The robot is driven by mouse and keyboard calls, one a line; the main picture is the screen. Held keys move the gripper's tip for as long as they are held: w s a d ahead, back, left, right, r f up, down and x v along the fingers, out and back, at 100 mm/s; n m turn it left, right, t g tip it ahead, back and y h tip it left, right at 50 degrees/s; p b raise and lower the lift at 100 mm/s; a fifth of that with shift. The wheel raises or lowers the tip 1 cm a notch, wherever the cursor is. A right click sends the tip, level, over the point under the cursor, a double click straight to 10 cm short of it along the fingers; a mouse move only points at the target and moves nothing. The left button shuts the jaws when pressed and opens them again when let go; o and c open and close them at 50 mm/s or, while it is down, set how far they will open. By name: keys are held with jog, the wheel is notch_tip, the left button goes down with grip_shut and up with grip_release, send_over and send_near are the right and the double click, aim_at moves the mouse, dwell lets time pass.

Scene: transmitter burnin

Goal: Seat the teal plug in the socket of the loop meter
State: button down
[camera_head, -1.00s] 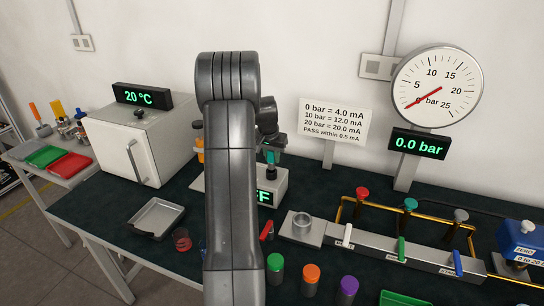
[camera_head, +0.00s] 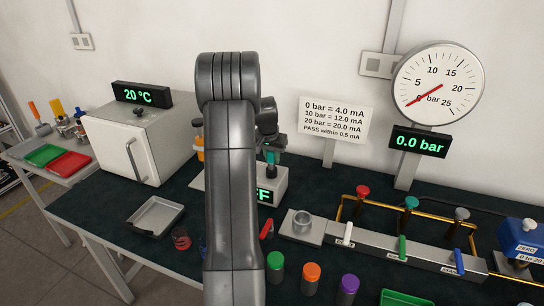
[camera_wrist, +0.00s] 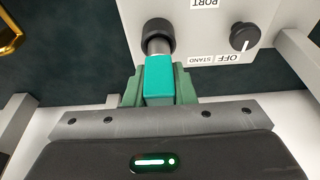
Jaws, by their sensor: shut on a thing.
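The teal plug (camera_wrist: 158,78) is held between the green fingers of my gripper (camera_wrist: 158,88) in the wrist view. Its metal neck points at the black ring of the socket (camera_wrist: 159,32) and meets it. How deep the neck sits inside the ring cannot be told. The pale box with the socket, taken as the loop meter (camera_wrist: 205,30), has a black knob by the word OFF. In the head view the teal plug (camera_head: 270,157) is a small patch above the meter box (camera_head: 279,182), whose green display is partly hidden by my arm.
A metal tray (camera_head: 157,215) lies left of my arm. A metal cup on a plate (camera_head: 302,224) and a valve manifold (camera_head: 385,248) stand to the right. Several capped cylinders, including an orange-topped one (camera_head: 311,273), stand in front. A white oven (camera_head: 150,140) stands at the back left.

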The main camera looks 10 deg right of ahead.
jog(key=shift+f+b, duration=0.85)
jog(key=shift+f, duration=0.4)
jog(key=c, duration=1.1)
grip_release()
jog(key=shift+r, duration=0.1)
jog(key=b+v, duration=0.1)
jog(key=v, duration=1.2)
jog(key=shift+s+a+r, duration=0.15)
jog(key=shift+s+r, duration=0.05)
jog(key=shift+r, duration=0.15)
jog(key=shift+f, duration=0.15)
